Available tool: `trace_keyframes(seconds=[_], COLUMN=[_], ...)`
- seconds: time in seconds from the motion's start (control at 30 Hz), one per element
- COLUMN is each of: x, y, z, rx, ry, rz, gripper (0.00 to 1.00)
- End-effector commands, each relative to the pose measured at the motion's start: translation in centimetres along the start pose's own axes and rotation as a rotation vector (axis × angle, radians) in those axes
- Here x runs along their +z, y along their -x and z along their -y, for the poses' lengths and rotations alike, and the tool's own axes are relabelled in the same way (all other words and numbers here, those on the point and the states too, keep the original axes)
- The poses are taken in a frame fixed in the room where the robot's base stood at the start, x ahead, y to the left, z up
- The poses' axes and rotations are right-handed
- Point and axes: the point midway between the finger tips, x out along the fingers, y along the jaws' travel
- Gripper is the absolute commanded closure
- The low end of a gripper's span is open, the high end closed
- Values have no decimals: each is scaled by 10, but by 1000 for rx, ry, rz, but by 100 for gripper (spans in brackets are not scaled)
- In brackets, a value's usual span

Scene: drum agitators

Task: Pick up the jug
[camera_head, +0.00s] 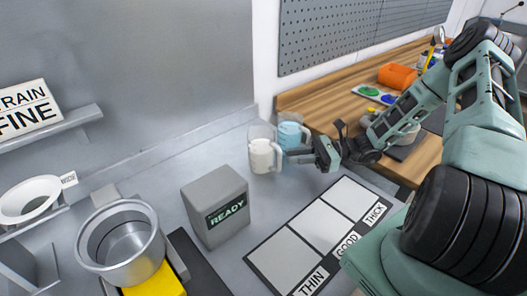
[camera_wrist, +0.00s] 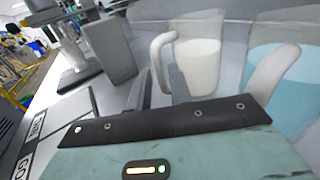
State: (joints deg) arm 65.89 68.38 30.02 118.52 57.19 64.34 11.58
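A clear jug with white contents (camera_head: 262,155) stands upright on the grey bench near the back wall. Its white handle faces my gripper. In the wrist view this jug (camera_wrist: 198,66) is just beyond the fingers. My gripper (camera_head: 290,154) is low beside it, with its fingers pointing left at the handle. In the wrist view my gripper (camera_wrist: 159,88) has a gap between its fingers, and the handle stands in line with that gap. I cannot tell whether a finger touches it. A second jug with blue liquid (camera_head: 290,131) stands close behind; it also shows in the wrist view (camera_wrist: 268,84).
A grey READY box (camera_head: 216,206) stands left of the jugs. A panel marked THIN, GOOD, THICK (camera_head: 322,232) lies in front. A metal drum (camera_head: 121,243) is at the lower left. A wooden bench (camera_head: 350,100) holds an orange bin (camera_head: 397,76).

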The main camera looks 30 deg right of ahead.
Motion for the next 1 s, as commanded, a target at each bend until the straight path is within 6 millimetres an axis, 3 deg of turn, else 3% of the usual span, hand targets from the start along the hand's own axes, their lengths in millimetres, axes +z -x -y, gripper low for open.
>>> trace_keyframes(seconds=[0.37,0.6,0.63,0.7,1.0], x=[0,-2,-2,-2,-1], y=[-47,-49,-49,-49,-49], z=[-3,-3,-3,-3,-3], rx=[2,0,1,1,1], ry=[0,0,0,0,1], rz=[0,0,0,0,2], gripper=[79,79,82,100,100])
